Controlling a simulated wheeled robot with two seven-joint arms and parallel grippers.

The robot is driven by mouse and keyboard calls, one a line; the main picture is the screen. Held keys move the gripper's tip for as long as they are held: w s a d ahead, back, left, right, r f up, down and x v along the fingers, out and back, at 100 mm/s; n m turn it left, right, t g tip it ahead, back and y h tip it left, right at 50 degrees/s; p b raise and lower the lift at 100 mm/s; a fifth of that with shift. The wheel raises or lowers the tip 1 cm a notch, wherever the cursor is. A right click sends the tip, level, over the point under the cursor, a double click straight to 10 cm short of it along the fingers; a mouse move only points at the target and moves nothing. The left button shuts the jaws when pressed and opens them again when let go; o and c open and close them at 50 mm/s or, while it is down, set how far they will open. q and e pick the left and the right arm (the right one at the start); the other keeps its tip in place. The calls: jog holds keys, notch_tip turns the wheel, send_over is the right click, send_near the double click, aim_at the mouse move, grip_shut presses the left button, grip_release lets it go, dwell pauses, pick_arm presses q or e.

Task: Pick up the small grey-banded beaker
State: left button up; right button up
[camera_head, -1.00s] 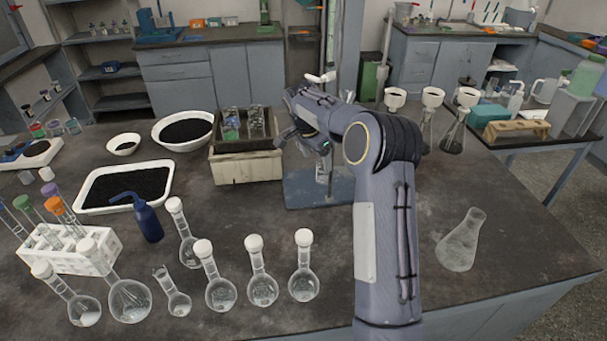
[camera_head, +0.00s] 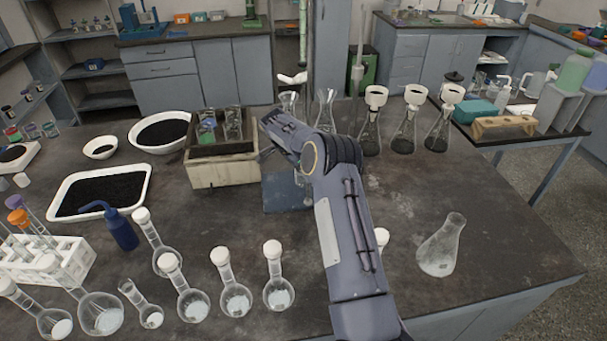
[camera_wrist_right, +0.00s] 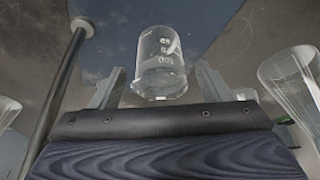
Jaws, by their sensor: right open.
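A small clear glass beaker (camera_wrist_right: 160,65) with pale printed markings shows in the right wrist view; I cannot make out a grey band. It is over a blue-grey plate (camera_wrist_right: 200,20). My right gripper (camera_wrist_right: 161,84) is open, with one finger on each side of the beaker and visible gaps between. In the head view my right arm reaches to the blue-grey plate (camera_head: 280,193) beside the cream box, and it hides most of the gripper and the beaker. My left gripper is not in view.
A thin metal rod (camera_wrist_right: 62,85) stands left of the gripper in the wrist view, and a glass vessel (camera_wrist_right: 290,80) stands close on the right. The cream box (camera_head: 222,170), conical flasks with white funnels (camera_head: 410,125) and stoppered round flasks (camera_head: 235,295) surround the arm.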

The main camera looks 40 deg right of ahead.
jog(key=shift+p+x, duration=0.3)
jog(key=shift+x, duration=1.35)
jog(key=shift+a, duration=0.1)
jog(key=c, duration=1.1)
jog(key=shift+o, duration=0.2)
jog(key=shift+r, duration=0.1)
